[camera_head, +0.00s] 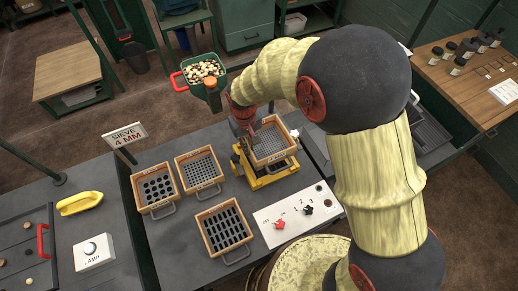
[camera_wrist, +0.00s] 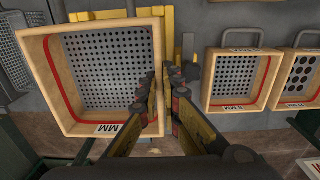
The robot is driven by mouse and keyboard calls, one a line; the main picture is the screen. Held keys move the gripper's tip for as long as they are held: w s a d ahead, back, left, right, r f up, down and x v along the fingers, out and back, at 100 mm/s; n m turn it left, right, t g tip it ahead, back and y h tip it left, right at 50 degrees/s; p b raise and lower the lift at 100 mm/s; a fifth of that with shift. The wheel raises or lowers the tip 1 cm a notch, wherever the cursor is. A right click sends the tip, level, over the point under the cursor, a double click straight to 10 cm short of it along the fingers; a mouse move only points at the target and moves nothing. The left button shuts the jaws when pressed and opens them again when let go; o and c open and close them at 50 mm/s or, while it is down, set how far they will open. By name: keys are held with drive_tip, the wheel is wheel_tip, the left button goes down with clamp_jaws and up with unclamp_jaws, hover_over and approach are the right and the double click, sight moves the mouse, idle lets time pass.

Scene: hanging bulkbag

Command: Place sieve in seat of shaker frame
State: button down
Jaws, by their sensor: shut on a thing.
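My gripper (camera_wrist: 162,95) is shut on the wooden side wall of a sieve (camera_wrist: 108,68). The sieve has a square wooden frame, a red inner line and a grey plate with small round holes. A finger hides part of its label; "MM" shows. In the head view the sieve (camera_head: 271,143) is over the yellow shaker frame (camera_head: 262,181), whose front and left parts show below it. It looks slightly turned against the frame in the wrist view (camera_wrist: 170,42). I cannot tell whether it touches the seat. My gripper (camera_head: 244,128) is at its left side.
A sign (camera_head: 125,135) reads "SIEVE 4 MM". Left of the shaker are a small-hole sieve (camera_head: 180,173), a large-hole sieve (camera_head: 137,190) and a slotted sieve (camera_head: 203,229). A white control panel (camera_head: 268,238) lies in front. A green bin of pale lumps (camera_head: 205,70) hangs behind.

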drive_tip(key=f, duration=0.6)
drive_tip(key=shift+w+a+f+b, duration=0.15)
drive_tip(key=shift+w+f+b, duration=0.2)
drive_tip(key=shift+f+b, duration=0.05)
drive_tip(key=shift+f, duration=1.95)
drive_tip(key=shift+r, duration=0.1)
drive_tip(key=shift+b, duration=0.3)
drive_tip(key=c, duration=2.5)
unclamp_jaws()
drive_tip(key=shift+f, duration=0.2)
drive_tip(key=shift+o, duration=1)
drive_tip(key=shift+s, duration=0.1)
wheel_tip(320, 180, up, 12)
drive_tip(key=shift+r+p, duration=0.2)
drive_tip(key=shift+p, duration=0.6)
